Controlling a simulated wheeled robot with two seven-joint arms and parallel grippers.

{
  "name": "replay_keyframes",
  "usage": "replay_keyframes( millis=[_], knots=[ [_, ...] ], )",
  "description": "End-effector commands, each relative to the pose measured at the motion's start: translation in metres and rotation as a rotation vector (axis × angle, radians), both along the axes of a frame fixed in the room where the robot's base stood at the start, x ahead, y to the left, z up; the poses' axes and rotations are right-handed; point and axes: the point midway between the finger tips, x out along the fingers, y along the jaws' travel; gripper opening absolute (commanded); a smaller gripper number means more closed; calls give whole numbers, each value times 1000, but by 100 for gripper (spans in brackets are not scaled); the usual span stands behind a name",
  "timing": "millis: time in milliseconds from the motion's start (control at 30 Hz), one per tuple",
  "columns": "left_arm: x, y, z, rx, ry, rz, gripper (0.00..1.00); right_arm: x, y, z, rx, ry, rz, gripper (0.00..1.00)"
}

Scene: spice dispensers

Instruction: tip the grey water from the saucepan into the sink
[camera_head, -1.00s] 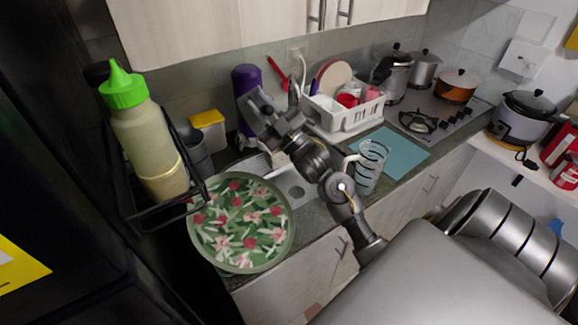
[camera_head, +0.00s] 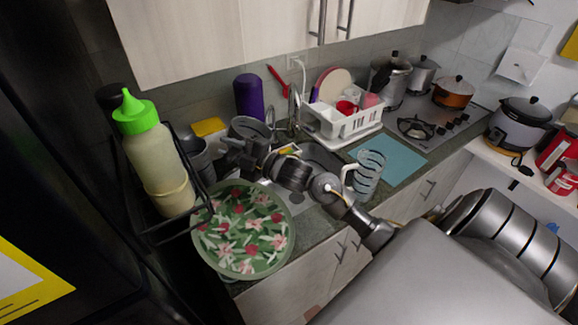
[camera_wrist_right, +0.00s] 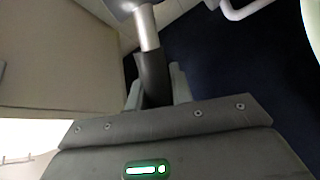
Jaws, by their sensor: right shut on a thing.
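The grey saucepan (camera_head: 249,127) is held in the air over the counter by the back wall, left of the tap. My right gripper (camera_head: 228,152) is at its near side and shut on its handle. In the right wrist view the silver and black handle (camera_wrist_right: 149,35) runs between the fingers of my right gripper (camera_wrist_right: 157,88). I cannot make out any grey water in the pan. The sink (camera_head: 322,158) lies to the right, partly hidden by my right arm. My left gripper is not in view.
A tap (camera_head: 293,108) stands behind the sink. A white dish rack (camera_head: 345,124), a glass jug (camera_head: 368,174) and a blue mat (camera_head: 393,158) are to the right. A green flowered plate (camera_head: 242,228) and a bottle rack (camera_head: 172,225) are at the left front.

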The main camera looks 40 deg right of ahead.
Motion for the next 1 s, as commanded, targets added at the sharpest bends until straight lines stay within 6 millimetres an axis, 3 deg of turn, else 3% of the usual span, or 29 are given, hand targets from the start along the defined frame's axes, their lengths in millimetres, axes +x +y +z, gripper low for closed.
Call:
replay_keyframes(
  millis=[167, 200, 400, 700, 867, 1000],
  knots=[
    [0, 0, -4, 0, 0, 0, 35, 6, 13, -22, -85, 34, 0, 0],
    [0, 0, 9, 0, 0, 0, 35, 8, 18, -15, -124, 51, 0, 0],
    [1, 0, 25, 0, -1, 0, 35, 16, 36, -26, -277, 117, 0, 0],
    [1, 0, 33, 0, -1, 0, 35, 21, 47, -38, -393, 168, 0, 0],
    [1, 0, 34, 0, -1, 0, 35, 22, 48, -39, -403, 172, 0, 0],
    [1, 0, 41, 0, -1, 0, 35, 22, 47, -25, -403, 170, -1, 0]
  ],
)
